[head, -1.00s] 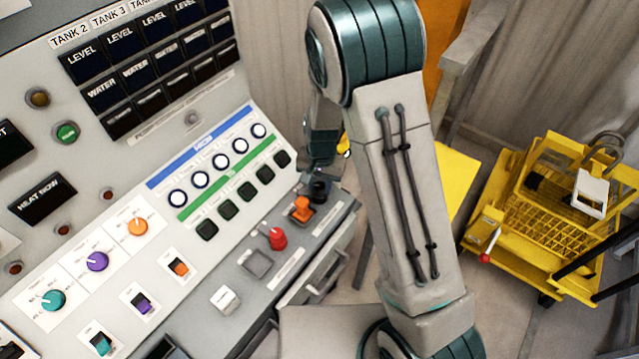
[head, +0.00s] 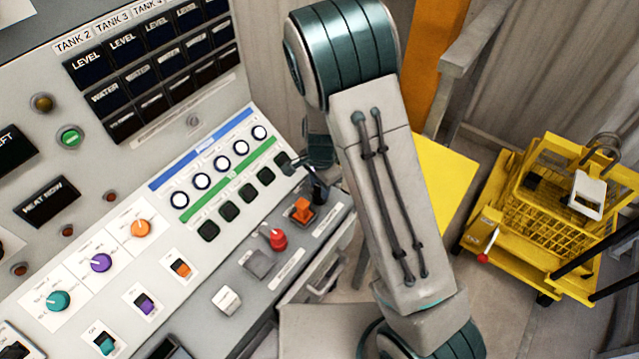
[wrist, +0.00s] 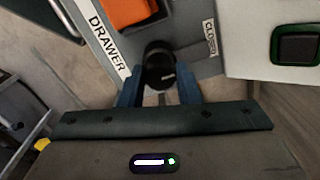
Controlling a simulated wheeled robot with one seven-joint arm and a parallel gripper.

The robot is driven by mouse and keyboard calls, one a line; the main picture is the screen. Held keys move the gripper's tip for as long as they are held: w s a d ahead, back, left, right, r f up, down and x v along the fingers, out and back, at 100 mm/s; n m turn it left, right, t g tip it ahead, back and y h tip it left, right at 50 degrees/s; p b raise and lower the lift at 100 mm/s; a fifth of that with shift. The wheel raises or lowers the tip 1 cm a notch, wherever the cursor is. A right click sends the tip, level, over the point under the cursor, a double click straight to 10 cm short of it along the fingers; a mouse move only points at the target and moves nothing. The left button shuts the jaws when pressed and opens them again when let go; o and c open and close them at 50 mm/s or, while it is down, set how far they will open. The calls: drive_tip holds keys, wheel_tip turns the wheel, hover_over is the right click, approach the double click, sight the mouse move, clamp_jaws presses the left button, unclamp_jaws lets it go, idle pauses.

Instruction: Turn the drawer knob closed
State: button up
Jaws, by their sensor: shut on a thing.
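The drawer knob (wrist: 159,60) is a round black knob with a light mark on its top. It sits on the grey panel between a "DRAWER" label (wrist: 108,45) and a "CLOSED" label (wrist: 210,38). My gripper (wrist: 160,88) has its blue fingers on both sides of the knob and is shut on it. In the head view my gripper (head: 316,178) is at the right end of the console's lower ledge, largely covering the knob. The knob's exact angle is hard to read.
An orange switch (head: 301,210) stands close beside the knob, and a red knob (head: 277,240) is further left. The console panel (head: 200,255) carries several buttons and dials. A yellow cart with a basket (head: 545,220) stands on the floor at the right.

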drive_tip(key=shift+w+r, duration=0.1)
idle(0.3)
drive_tip(key=o, duration=1)
drive_tip(key=shift+r, duration=6.9)
